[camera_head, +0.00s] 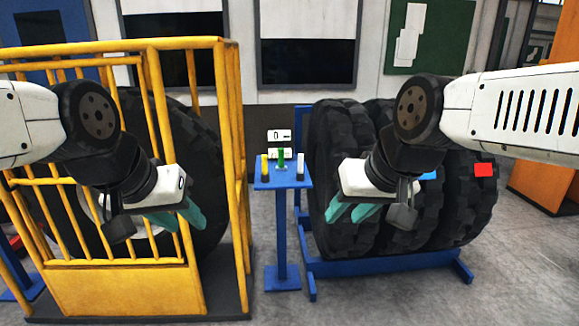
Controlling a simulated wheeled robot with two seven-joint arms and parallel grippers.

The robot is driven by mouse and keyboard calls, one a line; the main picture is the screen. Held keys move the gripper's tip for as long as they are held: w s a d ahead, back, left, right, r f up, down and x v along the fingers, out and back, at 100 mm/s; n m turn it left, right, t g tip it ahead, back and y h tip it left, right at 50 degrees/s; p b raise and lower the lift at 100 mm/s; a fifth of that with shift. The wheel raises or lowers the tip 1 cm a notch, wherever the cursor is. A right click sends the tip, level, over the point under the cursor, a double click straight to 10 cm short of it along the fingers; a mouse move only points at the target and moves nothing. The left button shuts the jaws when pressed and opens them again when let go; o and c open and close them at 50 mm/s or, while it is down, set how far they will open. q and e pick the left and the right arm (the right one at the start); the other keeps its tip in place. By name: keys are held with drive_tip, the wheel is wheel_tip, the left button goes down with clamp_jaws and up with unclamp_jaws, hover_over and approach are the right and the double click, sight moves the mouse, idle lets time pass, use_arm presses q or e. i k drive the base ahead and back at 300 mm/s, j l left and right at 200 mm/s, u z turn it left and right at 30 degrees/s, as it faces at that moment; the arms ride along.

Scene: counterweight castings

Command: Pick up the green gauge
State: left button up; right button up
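The green gauge (281,158) stands upright on the small top of a blue stand (283,183) in the middle of the view. My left gripper (179,216) has teal fingers that are apart with nothing between them. It is left of the stand, in front of the yellow cage. My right gripper (352,212) also has teal fingers apart and empty. It is right of the stand, in front of the big tyres. Neither gripper touches the gauge.
A yellow piece (264,166) and a pale piece (300,167) flank the gauge on the stand. A yellow cage (120,285) with a large tyre is on the left. Large black tyres (330,165) sit on a blue rack (390,264) on the right. The floor in front is clear.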

sight(281, 165)
drive_tip(key=i+j, duration=0.15)
drive_tip(key=i, duration=0.35)
drive_tip(key=i+j, duration=0.15)
drive_tip(key=i, duration=0.3)
drive_tip(key=i+j, duration=0.15)
drive_tip(key=i, duration=0.35)
drive_tip(key=i+j, duration=0.15)
drive_tip(key=i, duration=0.35)
drive_tip(key=l+z, duration=0.05)
